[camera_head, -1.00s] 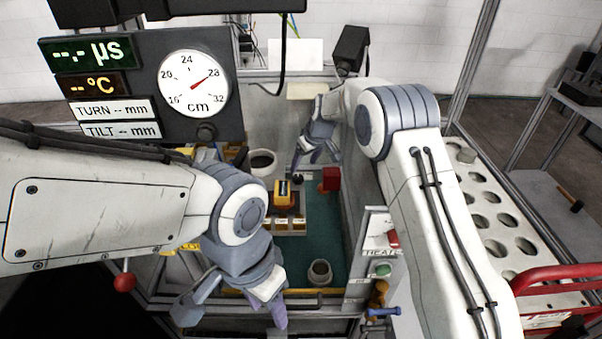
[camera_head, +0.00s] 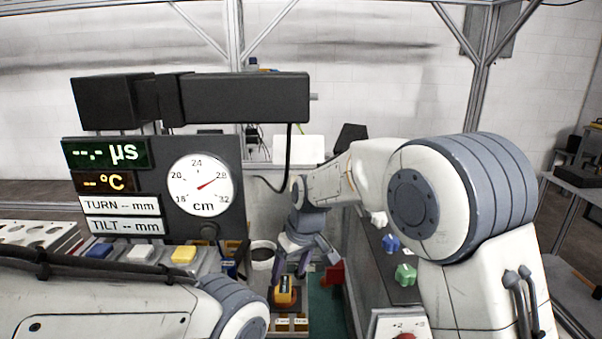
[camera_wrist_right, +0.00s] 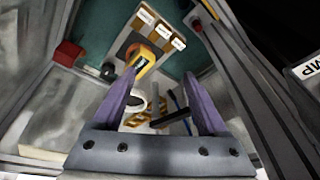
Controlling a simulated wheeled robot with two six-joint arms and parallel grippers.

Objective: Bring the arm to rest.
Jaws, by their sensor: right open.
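My right arm reaches in from the right in the head view, bent down into the work bay. Its gripper (camera_head: 306,268) is open and points down, close to a yellow and black device (camera_head: 285,291) on a small stand. In the right wrist view the two purple fingers (camera_wrist_right: 164,95) stand wide apart with nothing held between them. The yellow device (camera_wrist_right: 144,60) shows beyond the left fingertip there; I cannot tell how far off it is. My left arm lies across the lower left of the head view; its gripper is outside the frame.
A red block (camera_head: 333,275) and a dark-filled white cup (camera_head: 262,252) flank the right gripper. A display panel with a dial (camera_head: 201,184) stands left. Blue (camera_head: 390,243) and green (camera_head: 405,275) pieces lie on a ledge at right. Green floor shows in the bay.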

